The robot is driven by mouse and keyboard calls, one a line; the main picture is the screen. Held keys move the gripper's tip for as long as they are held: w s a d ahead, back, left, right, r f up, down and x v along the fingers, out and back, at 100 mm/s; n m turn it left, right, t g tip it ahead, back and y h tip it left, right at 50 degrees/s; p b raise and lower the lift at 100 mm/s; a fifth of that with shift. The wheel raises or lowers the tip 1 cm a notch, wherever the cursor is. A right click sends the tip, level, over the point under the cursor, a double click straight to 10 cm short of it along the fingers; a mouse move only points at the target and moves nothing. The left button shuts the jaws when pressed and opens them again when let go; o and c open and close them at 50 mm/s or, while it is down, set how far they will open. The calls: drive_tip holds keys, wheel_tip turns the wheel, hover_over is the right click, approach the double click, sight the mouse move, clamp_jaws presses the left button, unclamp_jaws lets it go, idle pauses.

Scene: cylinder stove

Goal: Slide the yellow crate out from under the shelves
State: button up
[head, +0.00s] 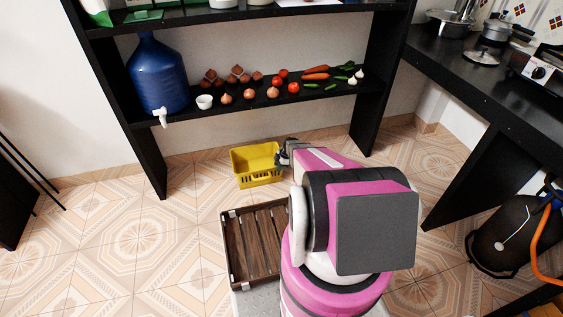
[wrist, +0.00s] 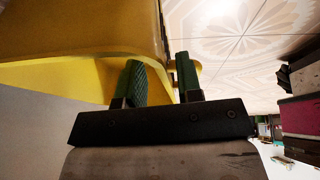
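The yellow crate (head: 258,178) stands on the tiled floor at the shelves' foot. It appears to straddle the line between the front legs, partly under the lower shelf (head: 215,117). My gripper (head: 283,155) is at the crate's right side in the head view, where my arm hides part of that side. In the wrist view, the crate (wrist: 80,30) fills the upper left. My gripper's two green-padded fingers (wrist: 160,80) are apart, with the crate's yellow edge seen between them. A gap shows beside the right finger, and contact with the crate is unclear.
A wooden slatted crate (head: 256,245) lies on the floor in front of the yellow one. A black counter (head: 480,95) stands at right.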

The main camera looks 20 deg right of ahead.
drive_tip(key=shift+x, duration=1.35)
clamp_jaws()
drive_tip(key=shift+s, duration=0.15)
